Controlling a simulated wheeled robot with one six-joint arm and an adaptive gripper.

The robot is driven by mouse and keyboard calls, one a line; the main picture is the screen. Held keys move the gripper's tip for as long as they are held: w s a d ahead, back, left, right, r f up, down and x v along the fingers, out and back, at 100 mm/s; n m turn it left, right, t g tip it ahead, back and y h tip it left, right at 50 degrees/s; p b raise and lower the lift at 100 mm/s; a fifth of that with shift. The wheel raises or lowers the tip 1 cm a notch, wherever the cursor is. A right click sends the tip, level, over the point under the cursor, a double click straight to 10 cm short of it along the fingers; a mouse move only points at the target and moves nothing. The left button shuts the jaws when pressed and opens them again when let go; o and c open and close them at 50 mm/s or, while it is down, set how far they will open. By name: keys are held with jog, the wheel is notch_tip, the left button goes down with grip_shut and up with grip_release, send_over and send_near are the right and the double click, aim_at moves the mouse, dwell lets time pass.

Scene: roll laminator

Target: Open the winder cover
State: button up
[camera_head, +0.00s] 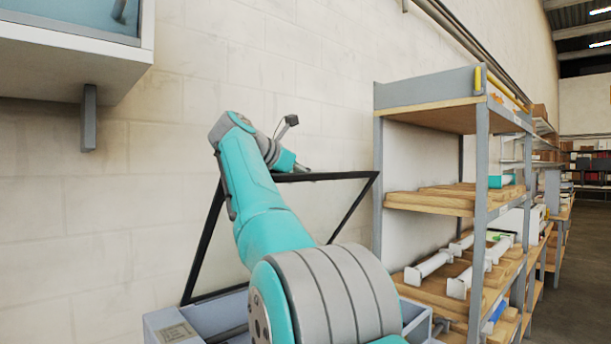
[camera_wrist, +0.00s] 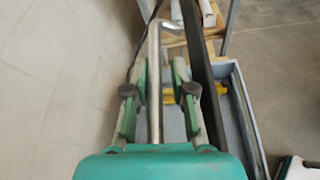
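The winder cover appears to be the black frame (camera_head: 330,176) standing raised above a grey-blue machine body (camera_head: 205,315) in the head view. Its top bar runs level, with slanting bars at both ends. A dark bar of the frame (camera_wrist: 205,65) passes right of my gripper in the wrist view. My gripper (camera_head: 302,168) is at the top bar in the head view. In the wrist view my gripper (camera_wrist: 160,80) has its fingers apart, with a bent metal rod (camera_wrist: 154,75) running between them and visible gaps beside it. Whether the rod belongs to the cover is unclear.
A pale block wall (camera_head: 80,220) stands close behind and left. A shelf rack (camera_head: 480,200) with rollers and boxes is at the right. A wall cabinet (camera_head: 70,60) hangs upper left. Open floor (camera_head: 580,270) lies far right.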

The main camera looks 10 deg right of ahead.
jog(key=v, duration=1.2)
jog(key=shift+s+a, duration=0.1)
